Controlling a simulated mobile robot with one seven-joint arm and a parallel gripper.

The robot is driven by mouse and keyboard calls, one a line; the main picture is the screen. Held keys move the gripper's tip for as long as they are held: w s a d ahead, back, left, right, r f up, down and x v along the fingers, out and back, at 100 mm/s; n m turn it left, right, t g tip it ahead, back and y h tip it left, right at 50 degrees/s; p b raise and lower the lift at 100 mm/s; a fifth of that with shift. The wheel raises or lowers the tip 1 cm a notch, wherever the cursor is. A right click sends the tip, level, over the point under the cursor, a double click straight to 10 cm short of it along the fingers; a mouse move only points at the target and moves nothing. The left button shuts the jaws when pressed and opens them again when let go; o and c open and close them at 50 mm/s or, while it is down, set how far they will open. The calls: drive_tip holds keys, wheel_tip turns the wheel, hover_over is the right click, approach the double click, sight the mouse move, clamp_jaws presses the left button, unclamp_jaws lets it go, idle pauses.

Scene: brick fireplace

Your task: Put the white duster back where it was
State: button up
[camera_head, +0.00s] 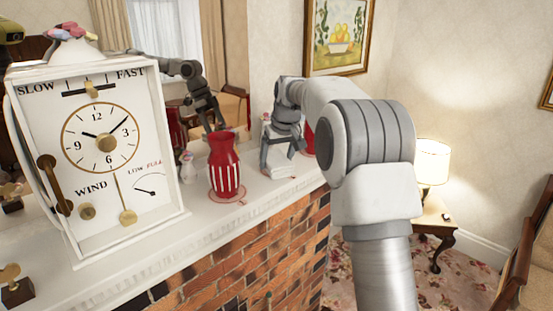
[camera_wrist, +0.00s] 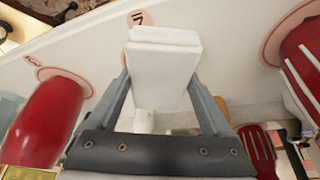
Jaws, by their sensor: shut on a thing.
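The white duster, a pale block (camera_wrist: 165,65), is between the fingers of my gripper (camera_wrist: 165,85) in the wrist view. My gripper is shut on it. In the head view my gripper (camera_head: 284,142) is over the far part of the white mantel, with white duster surface (camera_head: 280,165) showing below and around the fingers. I cannot tell whether the duster touches the mantel. A round pink mark with a dark symbol (camera_wrist: 139,18) shows on the mantel just beyond the duster's end in the wrist view.
A red striped vase (camera_head: 226,168) stands left of my gripper; another red vase (camera_head: 308,138) is close on the right, partly hidden. A large white clock (camera_head: 105,150) and small white figurine (camera_head: 187,167) stand farther left. A mirror behind reflects my arm. The mantel's front edge drops to brick.

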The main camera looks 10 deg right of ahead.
drive_tip(key=shift+f, duration=0.1)
drive_tip(key=o, duration=1.1)
